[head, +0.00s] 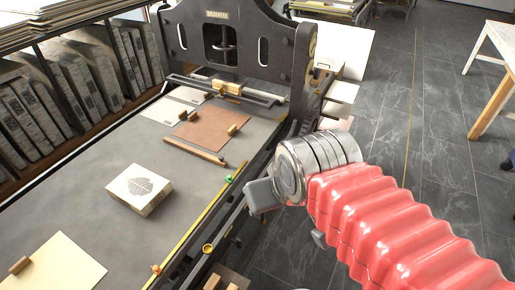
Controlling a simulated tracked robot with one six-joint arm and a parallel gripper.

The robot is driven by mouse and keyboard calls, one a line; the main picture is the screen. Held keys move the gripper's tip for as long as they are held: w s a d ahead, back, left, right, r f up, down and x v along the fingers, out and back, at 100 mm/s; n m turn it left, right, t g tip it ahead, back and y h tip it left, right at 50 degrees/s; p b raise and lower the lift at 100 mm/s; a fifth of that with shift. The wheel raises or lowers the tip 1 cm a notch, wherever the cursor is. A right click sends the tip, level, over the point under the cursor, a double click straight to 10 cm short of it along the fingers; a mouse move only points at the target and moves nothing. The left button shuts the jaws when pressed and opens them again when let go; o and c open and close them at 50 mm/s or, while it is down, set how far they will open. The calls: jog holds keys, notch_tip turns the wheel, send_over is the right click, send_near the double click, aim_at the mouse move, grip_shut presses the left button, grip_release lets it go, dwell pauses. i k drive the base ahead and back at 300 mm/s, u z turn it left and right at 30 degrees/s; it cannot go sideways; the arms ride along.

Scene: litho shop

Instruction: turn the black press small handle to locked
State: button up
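The black press (232,45) stands at the top centre, with a dark upright frame over a long grey bed (100,185). I cannot make out a small handle on it for certain; part of its right side is behind my arm. My arm, in a red ribbed sleeve with a shiny metal wrist, reaches in from the lower right. My gripper (263,196) shows only as a grey block at the wrist's left end, over the bed's right edge in the picture. Its fingertips cannot be told apart, and nothing is visibly held.
A white box with a leaf print (140,190), a brown sheet (212,128) and a wooden bar (194,152) lie on the bed. A green knob (228,179) and a brass ring (208,248) sit along its right edge. Grey stone slabs (65,80) fill the left rack. The right floor is largely clear.

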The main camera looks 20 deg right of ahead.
aim_at(238, 241)
jog(key=u, duration=0.2)
jog(key=k, duration=0.8)
jog(key=u, duration=0.55)
jog(key=k, duration=0.8)
jog(key=u, duration=0.55)
jog(key=i, duration=1.5)
jog(key=z, duration=0.55)
